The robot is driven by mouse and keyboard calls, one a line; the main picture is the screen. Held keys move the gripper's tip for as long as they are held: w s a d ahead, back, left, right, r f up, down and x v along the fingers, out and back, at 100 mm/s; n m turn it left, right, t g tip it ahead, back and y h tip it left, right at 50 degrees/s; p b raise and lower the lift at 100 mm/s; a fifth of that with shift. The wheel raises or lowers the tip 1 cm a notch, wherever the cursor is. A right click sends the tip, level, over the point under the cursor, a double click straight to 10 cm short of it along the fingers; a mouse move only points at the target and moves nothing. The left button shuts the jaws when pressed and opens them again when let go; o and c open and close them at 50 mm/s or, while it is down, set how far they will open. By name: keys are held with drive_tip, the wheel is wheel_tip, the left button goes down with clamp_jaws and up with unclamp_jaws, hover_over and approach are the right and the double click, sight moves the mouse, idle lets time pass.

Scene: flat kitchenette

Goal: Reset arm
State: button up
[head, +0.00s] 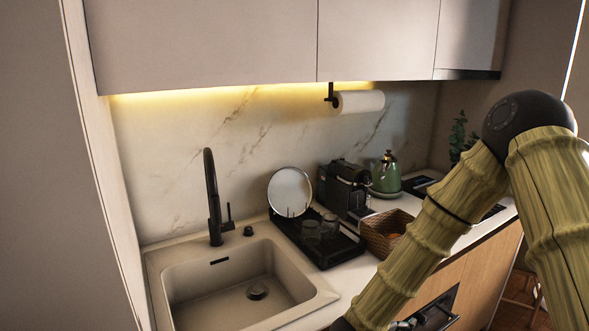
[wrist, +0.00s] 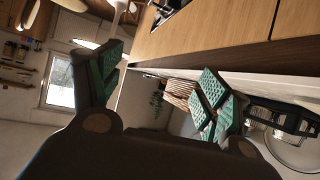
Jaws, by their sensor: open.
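My arm (head: 437,235) crosses the right side of the head view, bent at a dark elbow joint, and its lower link runs down to the bottom edge. My gripper (wrist: 160,82) shows in the wrist view with its two green-padded fingers spread wide apart. Nothing is between the fingers. In the head view the gripper is out of frame below the bottom edge. The wrist view is turned sideways, with the counter and wooden cabinet fronts (wrist: 215,30) on the upper right.
The counter holds a sink (head: 240,285) with a black tap (head: 212,195), a black rack (head: 325,245) with glasses and a round plate (head: 289,190), a coffee machine (head: 345,188), a green kettle (head: 386,174) and a wicker basket (head: 385,237). Upper cabinets (head: 210,40) hang above.

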drive_tip(key=s+a+f+n+g+y, duration=0.1)
drive_tip(key=s+f+n+y, duration=0.2)
drive_tip(key=s+f, duration=0.45)
drive_tip(key=s+a+f+n+g+y, duration=0.1)
drive_tip(key=s+a+f+n+y, duration=0.3)
drive_tip(key=f, duration=0.7)
drive_tip(key=s+d+f+g+y, duration=0.1)
drive_tip(key=s+f+g, duration=0.2)
drive_tip(key=s, duration=0.9)
drive_tip(key=s+d+f+n+g+y, duration=0.1)
drive_tip(key=s+f+g, duration=0.2)
drive_tip(key=s, duration=0.9)
wheel_tip(320, 180, down, 3)
drive_tip(key=shift+s+d+f, duration=0.15)
drive_tip(key=shift+s+f, duration=0.05)
drive_tip(key=shift+s, duration=0.05)
